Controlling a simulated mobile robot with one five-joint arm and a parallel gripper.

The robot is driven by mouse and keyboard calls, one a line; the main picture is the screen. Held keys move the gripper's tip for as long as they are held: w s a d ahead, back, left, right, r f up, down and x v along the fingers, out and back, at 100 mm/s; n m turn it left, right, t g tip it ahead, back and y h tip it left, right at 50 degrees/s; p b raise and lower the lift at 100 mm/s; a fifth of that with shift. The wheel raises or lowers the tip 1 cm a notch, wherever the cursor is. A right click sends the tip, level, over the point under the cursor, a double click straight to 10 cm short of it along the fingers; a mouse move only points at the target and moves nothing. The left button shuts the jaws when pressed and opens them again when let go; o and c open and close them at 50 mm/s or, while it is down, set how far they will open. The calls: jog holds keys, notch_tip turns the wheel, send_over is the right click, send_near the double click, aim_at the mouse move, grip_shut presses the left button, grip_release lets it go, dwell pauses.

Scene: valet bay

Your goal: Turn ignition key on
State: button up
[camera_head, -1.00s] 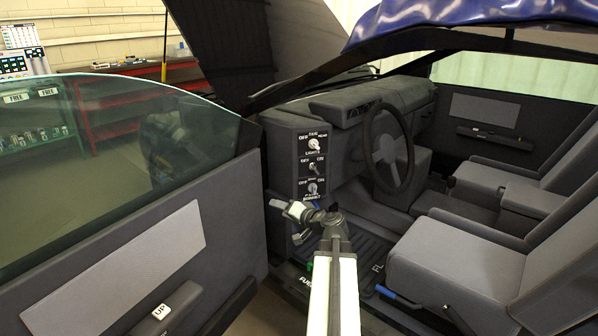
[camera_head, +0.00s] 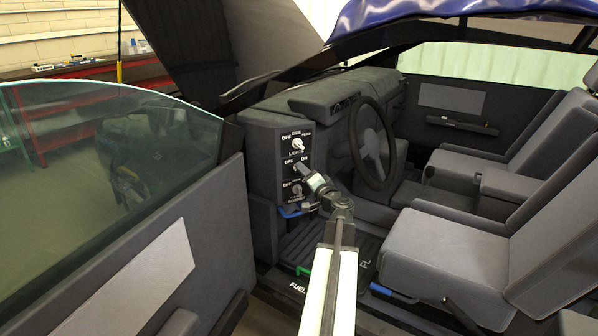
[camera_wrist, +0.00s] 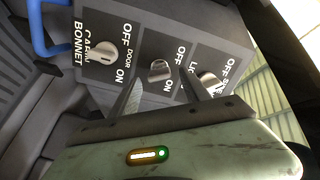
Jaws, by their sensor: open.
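The ignition key (camera_wrist: 159,71) is the small grey grip in the middle of the switch panel (camera_head: 281,170), between OFF and ON labels. In the wrist view it stands between the two dark fingertips of my open gripper (camera_wrist: 163,83). I cannot tell whether either finger touches it. In the head view my gripper (camera_head: 304,172) is at the panel's middle switch and hides most of the key.
A round lights knob (camera_head: 298,144) is above the key and a round cabin light knob (camera_head: 297,190) is below, both close to my gripper. A blue bonnet lever (camera_head: 291,212) is under the panel. The open door (camera_head: 150,255) stands left; the steering wheel (camera_head: 371,143) is right.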

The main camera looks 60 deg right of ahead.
jog(key=x, duration=0.3)
jog(key=shift+w+d, duration=0.15)
jog(key=shift+w, duration=0.05)
grip_shut()
jog(key=shift+m, duration=0.3)
jog(key=m, duration=0.5)
jog(key=shift+f, duration=0.15)
jog(key=m, duration=0.6)
jog(key=shift+f, duration=0.1)
jog(key=shift+m, duration=0.3)
